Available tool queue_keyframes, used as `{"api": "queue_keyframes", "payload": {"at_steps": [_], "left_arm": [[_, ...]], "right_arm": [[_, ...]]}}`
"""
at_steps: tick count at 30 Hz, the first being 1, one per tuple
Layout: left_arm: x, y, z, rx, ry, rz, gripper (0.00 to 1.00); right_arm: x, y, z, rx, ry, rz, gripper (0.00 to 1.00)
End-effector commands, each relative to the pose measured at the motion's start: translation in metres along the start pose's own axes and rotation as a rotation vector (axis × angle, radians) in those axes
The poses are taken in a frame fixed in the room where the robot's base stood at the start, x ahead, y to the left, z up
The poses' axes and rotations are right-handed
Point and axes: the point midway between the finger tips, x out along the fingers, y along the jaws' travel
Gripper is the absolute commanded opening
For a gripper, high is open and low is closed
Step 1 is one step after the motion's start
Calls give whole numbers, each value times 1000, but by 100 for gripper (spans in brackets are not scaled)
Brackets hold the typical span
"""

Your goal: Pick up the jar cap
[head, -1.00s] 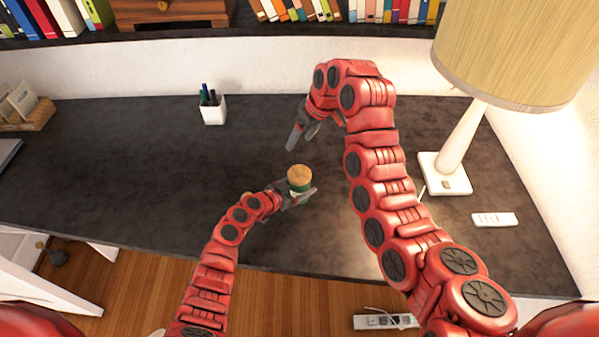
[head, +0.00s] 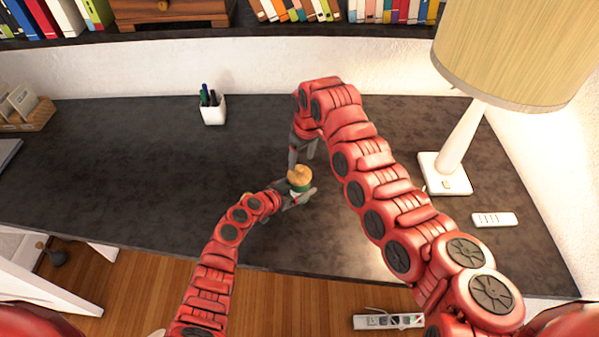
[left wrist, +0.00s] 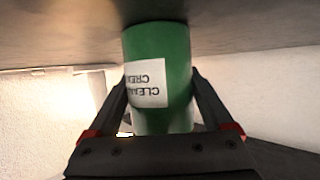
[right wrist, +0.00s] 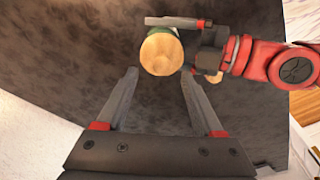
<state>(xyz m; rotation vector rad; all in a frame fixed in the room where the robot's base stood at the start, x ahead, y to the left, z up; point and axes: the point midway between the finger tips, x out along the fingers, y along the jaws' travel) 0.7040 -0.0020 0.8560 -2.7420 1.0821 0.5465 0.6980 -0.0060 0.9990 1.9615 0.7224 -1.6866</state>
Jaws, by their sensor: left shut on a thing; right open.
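A green jar (left wrist: 172,45) with a white label stands out in the left wrist view. My left gripper (left wrist: 160,85) is shut on it, one finger on each side. The jar's wooden cap (head: 300,175) faces up in the head view and shows as a round tan disc in the right wrist view (right wrist: 161,54). My right gripper (head: 302,158) is open and empty, just above and behind the cap in the head view. In the right wrist view the cap appears just beyond and between its spread fingertips (right wrist: 159,72). I cannot tell whether they touch it.
The dark desk (head: 130,160) is mostly clear on the left. A white pen cup (head: 213,112) stands at the back. A lamp (head: 460,150) and a white remote-like strip (head: 494,219) are on the right. A shelf of books (head: 390,12) runs along the back.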

Motion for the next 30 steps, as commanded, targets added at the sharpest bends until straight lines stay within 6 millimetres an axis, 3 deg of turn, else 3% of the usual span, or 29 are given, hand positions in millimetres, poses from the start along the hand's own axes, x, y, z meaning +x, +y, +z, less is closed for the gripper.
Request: {"api": "queue_keyframes", "payload": {"at_steps": [6, 13, 24, 30], "left_arm": [[0, 0, -1, 0, 2, 0, 13], [0, 0, -1, 0, 1, 0, 13], [0, 0, -1, 0, 1, 0, 13], [0, 0, -1, 0, 1, 0, 13]], "right_arm": [[32, -3, 1, -1, -4, -2, 69], [35, -2, 1, 0, -1, -1, 67], [34, -2, 0, 0, 0, -1, 0], [34, -2, 0, 0, 0, -1, 0]]}}
